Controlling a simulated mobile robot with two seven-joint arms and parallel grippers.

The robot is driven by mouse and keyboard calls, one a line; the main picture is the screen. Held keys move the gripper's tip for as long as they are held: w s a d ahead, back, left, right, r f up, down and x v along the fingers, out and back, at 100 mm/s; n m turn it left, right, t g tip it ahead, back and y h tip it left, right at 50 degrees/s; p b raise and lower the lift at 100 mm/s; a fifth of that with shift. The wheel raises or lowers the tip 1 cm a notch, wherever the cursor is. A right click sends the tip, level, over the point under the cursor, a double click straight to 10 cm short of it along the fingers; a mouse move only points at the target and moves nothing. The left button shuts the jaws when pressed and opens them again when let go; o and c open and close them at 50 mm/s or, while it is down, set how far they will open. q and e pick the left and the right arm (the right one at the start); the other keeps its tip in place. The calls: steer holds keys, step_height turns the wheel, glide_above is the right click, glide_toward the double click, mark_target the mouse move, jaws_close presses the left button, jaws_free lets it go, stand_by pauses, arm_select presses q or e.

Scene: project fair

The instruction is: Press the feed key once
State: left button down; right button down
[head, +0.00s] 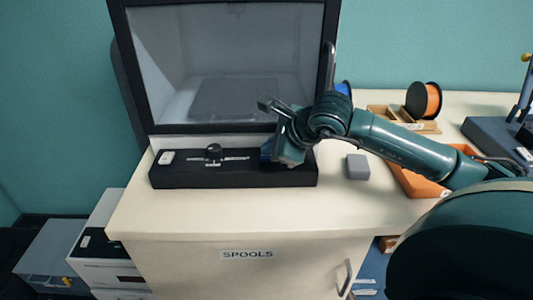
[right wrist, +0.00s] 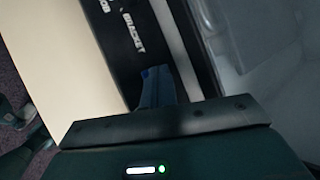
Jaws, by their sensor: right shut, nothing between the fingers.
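A dark printer-like machine (head: 228,10) with a clear front stands on the cabinet top. Its low black front panel (head: 230,178) carries a white key (head: 166,158) at the left and a black knob on a silver slider (head: 213,153) near the middle. My right gripper (head: 270,152) is shut and empty, pointing down at the panel's right part; it hides what lies under it. In the right wrist view the shut fingers (right wrist: 155,85) lie over the black panel, with a blue patch at the tip. I cannot tell whether they touch a key. My left gripper is out of view.
A grey block (head: 357,167) lies right of the panel. An orange tray (head: 420,184) and an orange spool (head: 424,99) are further right, near my right arm. The cabinet top (head: 220,215) before the panel is clear. White lettering (right wrist: 132,30) shows on the panel.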

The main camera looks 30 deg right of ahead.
steer(key=shift+r, duration=0.65)
steer(key=shift+r, duration=0.1)
steer(key=shift+r+p, duration=1.6)
steer(key=shift+r, duration=0.85)
